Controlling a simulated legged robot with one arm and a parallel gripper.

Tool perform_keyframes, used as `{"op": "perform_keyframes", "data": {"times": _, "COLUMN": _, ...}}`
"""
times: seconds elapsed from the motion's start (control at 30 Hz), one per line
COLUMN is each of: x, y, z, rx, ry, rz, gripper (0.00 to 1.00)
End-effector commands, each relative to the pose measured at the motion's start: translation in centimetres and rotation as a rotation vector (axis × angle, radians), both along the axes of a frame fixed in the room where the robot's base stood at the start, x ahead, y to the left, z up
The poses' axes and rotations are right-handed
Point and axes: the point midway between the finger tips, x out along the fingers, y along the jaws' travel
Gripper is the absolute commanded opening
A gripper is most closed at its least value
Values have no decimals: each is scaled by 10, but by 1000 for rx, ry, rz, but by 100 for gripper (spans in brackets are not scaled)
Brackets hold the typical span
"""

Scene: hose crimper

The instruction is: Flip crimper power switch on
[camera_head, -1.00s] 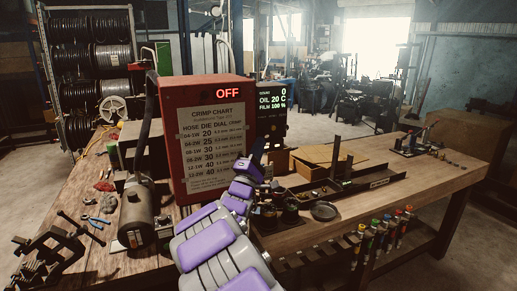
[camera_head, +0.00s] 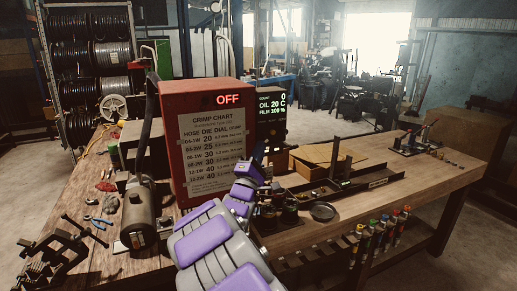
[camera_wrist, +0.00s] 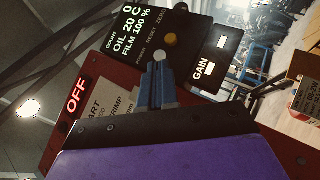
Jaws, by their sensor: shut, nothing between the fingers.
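The red crimper (camera_head: 170,125) stands on the workbench, with a lit red OFF sign (camera_head: 228,99) that also shows in the wrist view (camera_wrist: 76,95). Its black control panel (camera_head: 271,127) reads OIL 20 C and FILM 100 %. In the wrist view, the panel (camera_wrist: 195,20) has POWER, RESET and ZERO labels, a yellow button (camera_wrist: 170,40) and a pale round knob (camera_wrist: 159,56). My gripper (camera_wrist: 155,70) is shut and empty, its narrow tips at the panel just below the POWER label. The tips hide the power switch's area, and I cannot tell whether they touch it.
A grey motor cylinder (camera_head: 138,215) and hand tools lie left of the crimper. A cardboard box (camera_head: 318,158), a long dark tray (camera_head: 350,182) and a round dish (camera_head: 322,212) are on the right.

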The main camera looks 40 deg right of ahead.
Motion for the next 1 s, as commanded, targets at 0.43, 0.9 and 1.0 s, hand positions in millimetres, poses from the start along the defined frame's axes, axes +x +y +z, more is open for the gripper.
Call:
{"op": "perform_keyframes", "data": {"times": 0.43, "x": -2, "y": 1, "z": 7, "rx": 14, "ry": 63, "rz": 0, "gripper": 0}}
{"op": "perform_keyframes", "data": {"times": 0.9, "x": -6, "y": 1, "z": 19, "rx": 48, "ry": 203, "rz": -2, "gripper": 0}}
{"op": "perform_keyframes", "data": {"times": 1.0, "x": -6, "y": 1, "z": 21, "rx": 57, "ry": 243, "rz": -1, "gripper": 0}}
